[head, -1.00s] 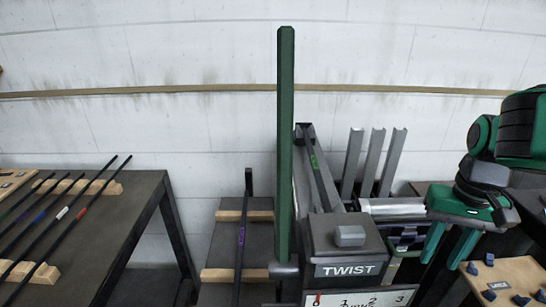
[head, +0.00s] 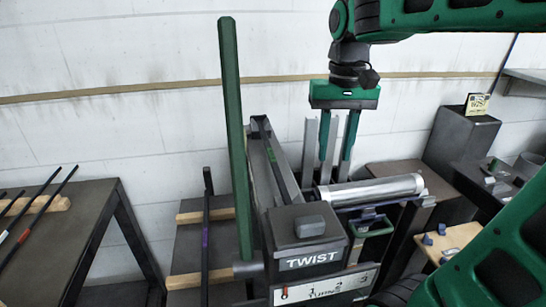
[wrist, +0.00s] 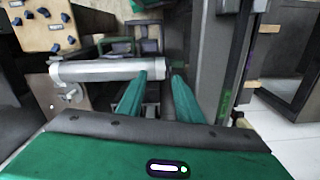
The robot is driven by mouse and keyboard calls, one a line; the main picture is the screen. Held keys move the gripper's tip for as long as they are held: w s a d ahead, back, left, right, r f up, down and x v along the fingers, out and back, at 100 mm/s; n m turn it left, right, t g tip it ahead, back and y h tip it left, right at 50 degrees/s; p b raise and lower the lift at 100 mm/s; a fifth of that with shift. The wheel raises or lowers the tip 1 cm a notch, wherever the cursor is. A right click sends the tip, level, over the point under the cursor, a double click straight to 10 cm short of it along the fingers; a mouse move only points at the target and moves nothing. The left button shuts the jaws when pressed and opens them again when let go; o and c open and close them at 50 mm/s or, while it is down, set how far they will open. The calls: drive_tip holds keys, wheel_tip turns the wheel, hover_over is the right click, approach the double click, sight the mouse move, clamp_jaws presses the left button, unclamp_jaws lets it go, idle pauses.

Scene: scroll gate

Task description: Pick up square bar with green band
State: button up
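The square bar with the green band (head: 270,155) is dark and slim. It lies sloping in the grey channel behind the TWIST box, with its green mark about midway. In the wrist view the green-marked bar (wrist: 227,100) is right of my fingers. My gripper (head: 334,178) points down, to the right of the bar and apart from it, over the area by the metal cylinder. Its two green fingers are spread with nothing visible between them; they also show in the wrist view (wrist: 168,70).
A tall green post (head: 236,140) stands left of the TWIST box (head: 308,240). A purple-banded bar (head: 205,235) rests on wooden supports. Upright grey channels (head: 310,150) stand behind my fingers. The metal cylinder (head: 370,190) lies right. A table (head: 75,230) with banded bars is at left.

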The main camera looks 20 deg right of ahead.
wheel_tip(320, 180, up, 8)
drive_tip(key=n, duration=0.2)
hover_over(271, 154)
drive_tip(key=shift+s+f, duration=0.15)
drive_tip(key=shift+f, duration=5)
clamp_jaws()
drive_tip(key=shift+r, duration=0.1)
